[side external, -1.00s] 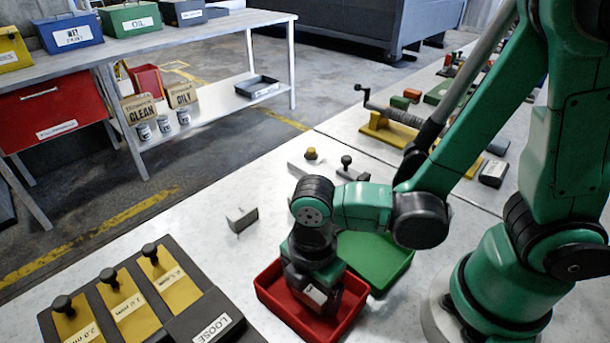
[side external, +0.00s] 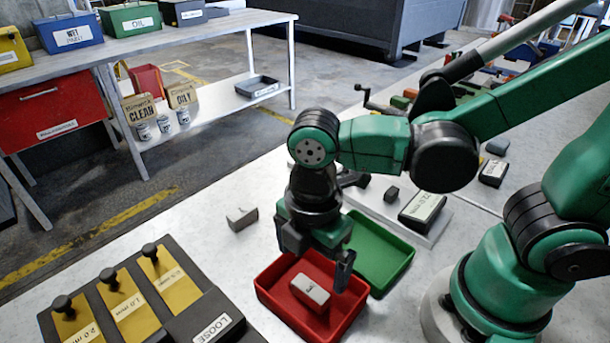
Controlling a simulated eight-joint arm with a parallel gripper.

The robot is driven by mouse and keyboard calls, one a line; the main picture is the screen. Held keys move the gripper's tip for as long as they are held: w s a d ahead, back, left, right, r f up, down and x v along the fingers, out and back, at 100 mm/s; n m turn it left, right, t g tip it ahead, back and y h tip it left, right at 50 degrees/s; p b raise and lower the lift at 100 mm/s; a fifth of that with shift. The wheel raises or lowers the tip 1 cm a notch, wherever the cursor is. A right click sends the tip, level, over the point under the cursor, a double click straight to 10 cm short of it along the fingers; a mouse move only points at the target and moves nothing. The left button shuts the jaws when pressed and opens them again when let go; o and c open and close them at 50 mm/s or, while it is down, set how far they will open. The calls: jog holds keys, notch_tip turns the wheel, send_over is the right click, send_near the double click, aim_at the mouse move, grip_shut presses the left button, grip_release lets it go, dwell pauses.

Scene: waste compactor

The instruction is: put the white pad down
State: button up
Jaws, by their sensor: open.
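The white pad (side external: 310,289), a small block with a pale top and a dark mark on it, lies in the red tray (side external: 276,309). My gripper (side external: 316,262) is above the red tray, pointing down, with its fingers spread apart. The pad is below the fingers and apart from them. The gripper is empty.
A green tray (side external: 385,258) adjoins the red tray behind and to the right. A grey block (side external: 241,218) lies on the bench to the left. A dark rack with yellow plates (side external: 123,305) stands at the front left. A labelled dark block (side external: 422,209) is behind the green tray.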

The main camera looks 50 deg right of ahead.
aim_at(311, 288)
notch_tip(311, 288, up, 5)
jog(key=w+d+m+t, duration=0.3)
jog(key=d+m, duration=0.3)
jog(key=m, duration=0.3)
jog(key=w+d+m+t, duration=0.3)
jog(key=d+m, duration=0.3)
jog(key=m, duration=0.3)
jog(key=shift+w+r+t, duration=0.2)
jog(key=shift+r+t, duration=0.2)
jog(key=shift+t, duration=0.2)
